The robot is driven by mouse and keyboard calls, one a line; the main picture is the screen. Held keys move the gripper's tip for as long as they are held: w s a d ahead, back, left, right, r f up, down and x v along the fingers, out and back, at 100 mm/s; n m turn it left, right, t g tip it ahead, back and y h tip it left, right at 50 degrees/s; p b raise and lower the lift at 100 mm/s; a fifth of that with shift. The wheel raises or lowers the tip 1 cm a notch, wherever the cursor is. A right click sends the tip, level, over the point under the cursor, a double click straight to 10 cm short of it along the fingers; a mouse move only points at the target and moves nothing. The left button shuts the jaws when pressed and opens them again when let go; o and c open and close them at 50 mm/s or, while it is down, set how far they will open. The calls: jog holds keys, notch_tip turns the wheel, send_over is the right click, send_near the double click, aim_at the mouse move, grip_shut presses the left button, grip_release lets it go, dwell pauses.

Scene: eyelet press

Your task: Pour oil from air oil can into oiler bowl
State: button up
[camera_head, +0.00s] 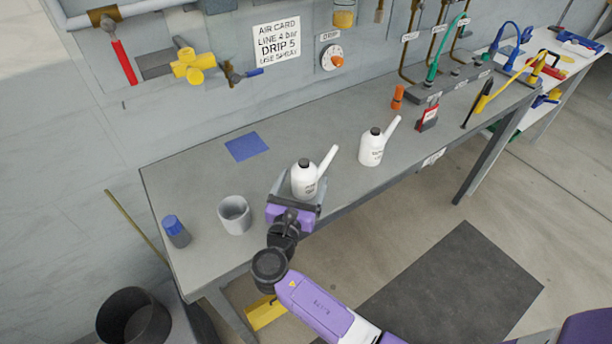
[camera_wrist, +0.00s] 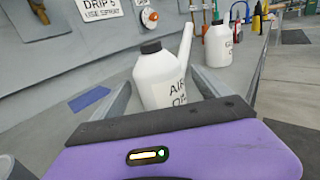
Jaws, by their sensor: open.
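The air oil can (camera_head: 304,182), white with a black cap and a slanted spout, stands upright on the grey bench near its front edge. Its label beginning "AIR O" shows in the wrist view (camera_wrist: 163,82). My gripper (camera_head: 300,192) is open, with one finger on each side of the can's body; I cannot tell whether they touch it. The fingers also flank it in the wrist view (camera_wrist: 165,92). A clear bowl with yellowish contents (camera_head: 344,14), possibly the oiler bowl, hangs on the wall at the top edge, partly cut off.
A second white can (camera_head: 373,147) stands to the right. A grey cup (camera_head: 234,214) and a blue-capped bottle (camera_head: 176,231) stand left. A blue cloth (camera_head: 246,147) lies behind. A wall card (camera_head: 277,38) reads "DRIP 5", beside a dial (camera_head: 332,57).

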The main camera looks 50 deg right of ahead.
jog(key=shift+c, duration=0.3)
jog(key=c, duration=1.7)
jog(key=shift+r, duration=0.1)
notch_tip(320, 180, up, 20)
jog(key=shift+f+p, duration=0.1)
jog(key=shift+p, duration=0.25)
